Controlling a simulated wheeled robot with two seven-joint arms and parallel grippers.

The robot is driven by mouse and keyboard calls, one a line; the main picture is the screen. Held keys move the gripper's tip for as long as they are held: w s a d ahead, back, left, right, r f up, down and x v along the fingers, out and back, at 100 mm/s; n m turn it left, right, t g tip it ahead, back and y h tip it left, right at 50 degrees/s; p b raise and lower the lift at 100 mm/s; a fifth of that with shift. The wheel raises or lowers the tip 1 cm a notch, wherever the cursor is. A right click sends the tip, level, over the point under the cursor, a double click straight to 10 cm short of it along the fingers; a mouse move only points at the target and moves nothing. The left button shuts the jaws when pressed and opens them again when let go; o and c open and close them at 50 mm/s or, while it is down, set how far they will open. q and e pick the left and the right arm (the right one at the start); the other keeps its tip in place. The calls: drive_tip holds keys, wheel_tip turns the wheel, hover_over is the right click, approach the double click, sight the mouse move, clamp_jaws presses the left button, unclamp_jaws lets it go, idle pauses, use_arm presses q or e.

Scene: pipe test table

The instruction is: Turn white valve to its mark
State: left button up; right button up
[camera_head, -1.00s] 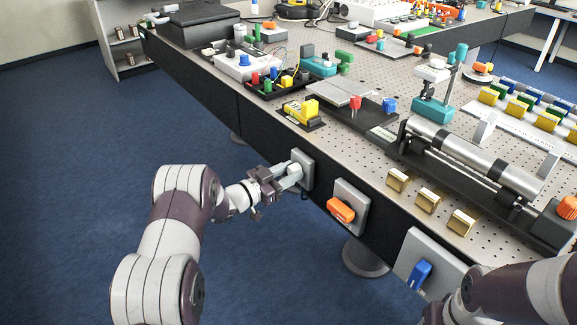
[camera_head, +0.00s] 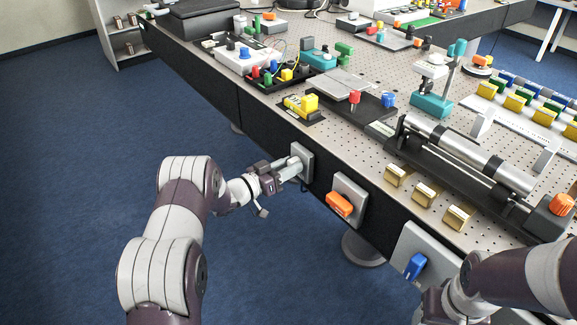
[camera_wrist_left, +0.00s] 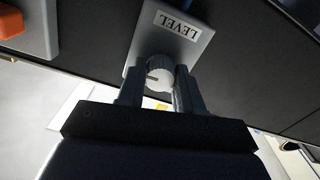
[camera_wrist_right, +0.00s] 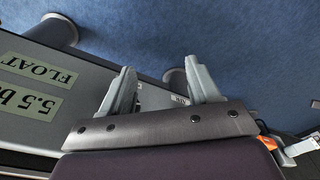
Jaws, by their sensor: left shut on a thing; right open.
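The white valve shows in the left wrist view as a round, ribbed white knob (camera_wrist_left: 160,73) with a dark line on its face. It sits on a grey plate (camera_wrist_left: 150,42) marked LEVEL, which reads upside down there. My left gripper (camera_wrist_left: 157,82) is shut on the knob, one finger on each side. In the head view the left gripper (camera_head: 290,168) reaches the grey plate (camera_head: 303,153) on the table's side, and its fingers hide the knob. I cannot make out a target mark. My right gripper (camera_wrist_right: 162,82) is open, with nothing between its fingers.
An orange handle (camera_head: 339,204) and a blue handle (camera_head: 415,266) sit on grey plates to the right along the same table side. Open blue floor (camera_head: 90,190) lies left of the table.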

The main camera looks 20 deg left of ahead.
use_arm(q)
drive_tip(key=shift+f, duration=0.15)
drive_tip(key=o, duration=1)
drive_tip(key=shift+o, duration=0.2)
drive_tip(key=v, duration=1.2)
drive_tip(key=shift+s+a, duration=0.25)
drive_tip(key=shift+s, duration=0.05)
